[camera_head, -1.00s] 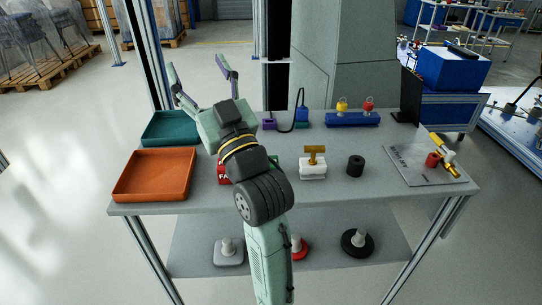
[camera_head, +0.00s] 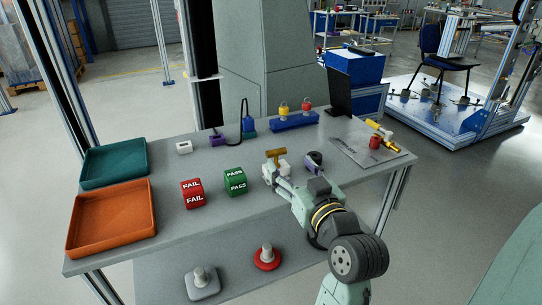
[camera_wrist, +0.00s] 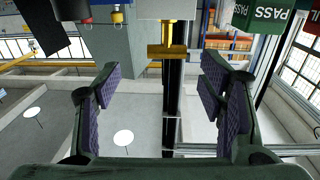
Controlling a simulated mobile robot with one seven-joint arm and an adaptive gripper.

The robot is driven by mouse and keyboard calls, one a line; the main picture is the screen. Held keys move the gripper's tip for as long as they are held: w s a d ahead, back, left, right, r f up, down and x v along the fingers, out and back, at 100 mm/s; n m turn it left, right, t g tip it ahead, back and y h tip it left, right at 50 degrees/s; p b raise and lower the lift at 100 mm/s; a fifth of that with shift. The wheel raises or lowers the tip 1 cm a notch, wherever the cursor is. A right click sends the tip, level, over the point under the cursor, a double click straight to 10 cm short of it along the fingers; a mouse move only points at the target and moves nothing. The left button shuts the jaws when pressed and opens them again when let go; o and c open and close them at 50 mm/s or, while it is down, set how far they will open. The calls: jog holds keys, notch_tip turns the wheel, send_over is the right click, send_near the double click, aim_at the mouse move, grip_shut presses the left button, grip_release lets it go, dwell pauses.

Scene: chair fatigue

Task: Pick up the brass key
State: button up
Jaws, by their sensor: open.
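The brass key (camera_head: 277,153) has a T-shaped handle and stands upright in a white block (camera_head: 268,172) on the grey table. My gripper (camera_head: 279,174) is beside the block, in front of the key, and partly hides the block. In the wrist view, which looks upside down, the key (camera_wrist: 167,51) shows between and beyond the two spread purple-padded fingers (camera_wrist: 162,80). The fingers are open, with nothing held. I cannot tell how far the key is from the fingertips.
A green PASS cube (camera_head: 235,181) and red FAIL cube (camera_head: 193,194) stand left. A blue padlock rack (camera_head: 294,121) is behind. Orange (camera_head: 112,217) and teal (camera_head: 113,163) trays lie far left.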

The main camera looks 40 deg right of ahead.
aim_at(277, 155)
jog(key=shift+x, duration=1)
jog(key=shift+a+p+x, duration=0.2)
jog(key=shift+p+x, duration=0.35)
jog(key=shift+x, duration=0.8)
jog(key=shift+a+p+x, duration=0.25)
jog(key=shift+p+x, duration=0.3)
jog(key=shift+x, duration=0.85)
jog(key=shift+w+f, duration=0.1)
jog(key=shift+f, duration=0.05)
jog(key=shift+c, duration=0.3)
